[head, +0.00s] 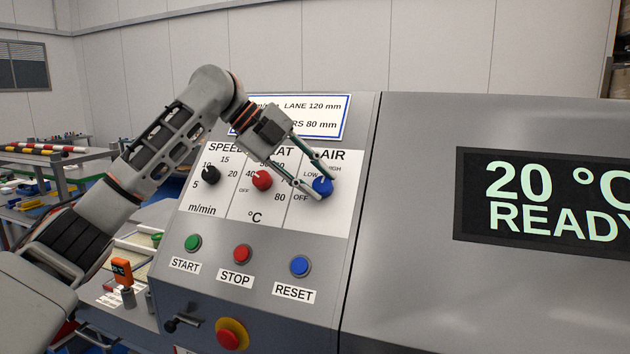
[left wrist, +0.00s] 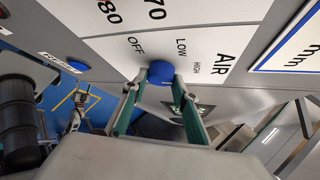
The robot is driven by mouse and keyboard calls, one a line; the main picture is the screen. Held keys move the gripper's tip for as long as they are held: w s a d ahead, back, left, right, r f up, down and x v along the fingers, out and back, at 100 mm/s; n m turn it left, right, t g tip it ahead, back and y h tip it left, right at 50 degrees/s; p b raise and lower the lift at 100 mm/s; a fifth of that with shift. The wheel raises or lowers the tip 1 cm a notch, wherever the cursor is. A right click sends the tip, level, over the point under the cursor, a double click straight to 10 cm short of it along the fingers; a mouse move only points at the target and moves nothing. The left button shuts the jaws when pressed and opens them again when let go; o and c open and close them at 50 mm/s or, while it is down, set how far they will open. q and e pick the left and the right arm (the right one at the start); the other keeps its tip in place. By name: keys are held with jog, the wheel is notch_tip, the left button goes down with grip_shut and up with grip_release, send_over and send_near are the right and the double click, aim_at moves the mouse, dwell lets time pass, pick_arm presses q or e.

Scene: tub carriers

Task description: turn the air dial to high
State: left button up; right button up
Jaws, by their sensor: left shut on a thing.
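The blue air dial (head: 322,184) is at the right of the white label panel, with OFF, LOW and HIGH printed around it. My left gripper (head: 325,189) reaches it from the upper left and is shut on it, one finger on each side. In the left wrist view the blue dial (left wrist: 161,71) sits between the tips of the gripper's green-sided fingers (left wrist: 156,81). I cannot tell for sure which word the dial's mark points to, as the fingers partly cover it. My right gripper is not in view.
A black speed knob (head: 210,174) and a red heat knob (head: 262,180) are left of the air dial. Below are the green START (head: 193,242), red STOP (head: 242,253) and blue RESET (head: 299,265) buttons. The display (head: 550,205) reads 20 °C READY.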

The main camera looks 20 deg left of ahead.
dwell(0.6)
pick_arm(q)
jog(key=o, duration=1.1)
jog(key=shift+w, duration=0.1)
jog(key=v, duration=1.2)
jog(key=shift+d, duration=0.1)
